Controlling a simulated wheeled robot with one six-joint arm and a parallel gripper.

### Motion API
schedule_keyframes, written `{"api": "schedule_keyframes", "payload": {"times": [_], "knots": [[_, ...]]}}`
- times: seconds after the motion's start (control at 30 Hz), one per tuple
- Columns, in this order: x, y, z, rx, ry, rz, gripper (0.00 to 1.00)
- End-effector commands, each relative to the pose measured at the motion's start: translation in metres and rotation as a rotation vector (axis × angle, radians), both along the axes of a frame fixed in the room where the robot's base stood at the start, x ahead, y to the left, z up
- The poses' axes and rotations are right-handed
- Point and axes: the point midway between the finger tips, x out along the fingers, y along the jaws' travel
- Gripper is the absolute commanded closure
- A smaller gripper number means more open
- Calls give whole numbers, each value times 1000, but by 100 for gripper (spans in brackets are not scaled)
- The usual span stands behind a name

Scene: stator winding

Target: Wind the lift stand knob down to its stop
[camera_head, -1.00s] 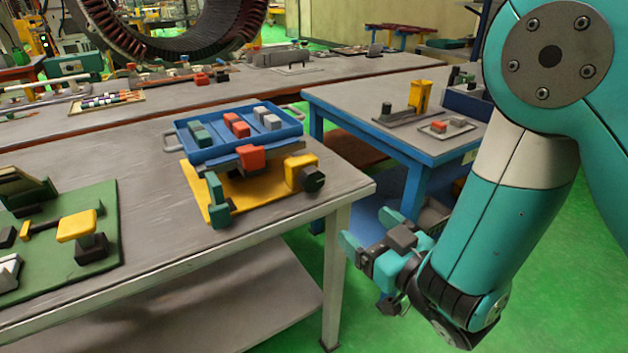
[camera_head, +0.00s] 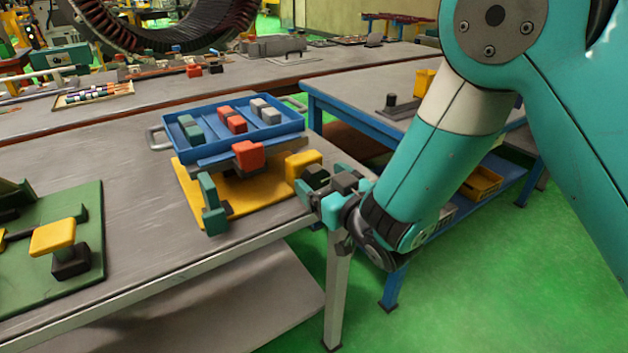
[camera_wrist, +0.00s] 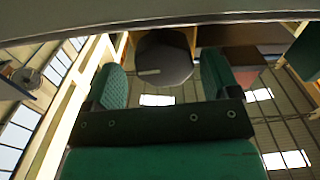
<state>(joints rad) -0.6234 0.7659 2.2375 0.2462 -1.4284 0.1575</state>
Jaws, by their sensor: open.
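The lift stand has a yellow base plate (camera_head: 250,212) on the grey workbench, with a blue tray (camera_head: 160,126) raised on top. A yellow block (camera_head: 302,163) stands at the stand's right side. The dark knob (camera_wrist: 165,60) on that side shows in the wrist view between my two green fingers, a little beyond their tips. My gripper (camera_head: 318,188) is at the bench's right corner, beside the yellow block, with its fingers toward the knob. My gripper (camera_wrist: 163,82) is open. In the head view the fingers largely hide the knob. Whether they touch it I cannot tell.
A red block (camera_head: 248,155) and a green upright (camera_head: 211,205) are on the stand's front. The tray holds several coloured blocks. A green board (camera_head: 85,205) with a yellow block lies at left. A blue-framed table (camera_head: 340,95) stands behind my arm.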

Motion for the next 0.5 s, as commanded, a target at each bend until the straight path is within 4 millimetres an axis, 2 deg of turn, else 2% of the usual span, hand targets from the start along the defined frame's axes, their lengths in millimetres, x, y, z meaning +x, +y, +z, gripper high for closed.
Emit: {"api": "schedule_keyframes", "payload": {"times": [0.23,0.43,0.5], "knots": [[-2,6,0,0,0,9,21],[-2,6,0,0,0,9,67],[-2,6,0,0,0,9,68]]}}
